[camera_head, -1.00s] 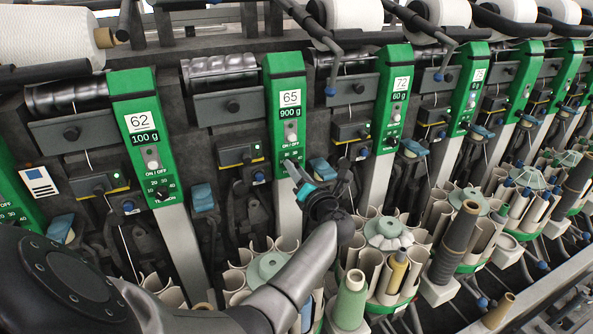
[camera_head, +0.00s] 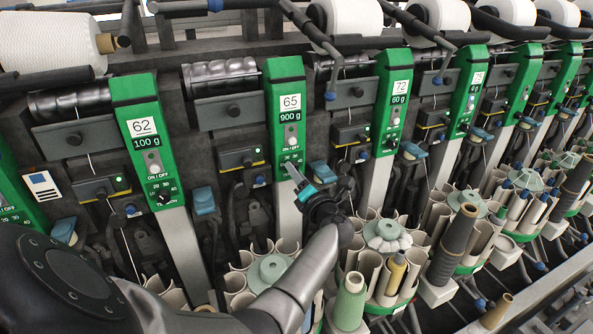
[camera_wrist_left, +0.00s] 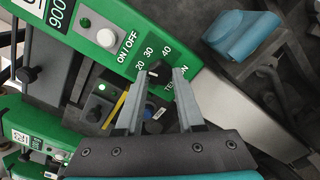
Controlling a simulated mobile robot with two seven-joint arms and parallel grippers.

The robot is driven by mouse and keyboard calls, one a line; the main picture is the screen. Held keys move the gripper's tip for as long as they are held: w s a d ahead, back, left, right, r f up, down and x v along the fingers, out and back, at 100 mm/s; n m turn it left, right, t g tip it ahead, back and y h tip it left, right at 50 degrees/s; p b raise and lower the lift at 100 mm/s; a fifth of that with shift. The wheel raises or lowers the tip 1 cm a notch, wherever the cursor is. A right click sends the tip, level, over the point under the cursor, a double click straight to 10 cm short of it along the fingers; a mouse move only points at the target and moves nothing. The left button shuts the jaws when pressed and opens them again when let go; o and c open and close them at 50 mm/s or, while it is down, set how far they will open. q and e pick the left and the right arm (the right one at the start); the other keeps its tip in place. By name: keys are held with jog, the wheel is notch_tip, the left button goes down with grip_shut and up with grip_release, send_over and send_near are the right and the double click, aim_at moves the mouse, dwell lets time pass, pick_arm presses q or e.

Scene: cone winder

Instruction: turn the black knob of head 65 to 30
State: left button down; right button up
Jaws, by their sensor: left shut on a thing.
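Head 65 is the green panel (camera_head: 285,95) marked 65 and 900 g in the head view. In the left wrist view its black knob (camera_wrist_left: 158,71) sits below the printed 20, 30 and 40 of the tension scale. My left gripper (camera_head: 291,172) reaches up to the lower end of this panel. In the left wrist view its two fingers (camera_wrist_left: 160,76) stand on either side of the knob and are shut on it. I cannot tell clearly which number the knob's mark points to. In the head view the gripper hides the knob. My right gripper is not in view.
Head 62 (camera_head: 135,95) is to the left and head 72 (camera_head: 392,95) to the right. A white ON/OFF button (camera_wrist_left: 106,38) is above the scale. A blue lever (camera_wrist_left: 240,36) is beside the panel. Bobbin magazines (camera_head: 386,236) stand below and right of my left arm.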

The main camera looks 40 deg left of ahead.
pick_arm(q)
jog(key=shift+r+m+p, duration=0.1)
jog(key=shift+m+p, duration=1.75)
jog(key=shift+m, duration=1.75)
jog(key=c, duration=0.5)
grip_release()
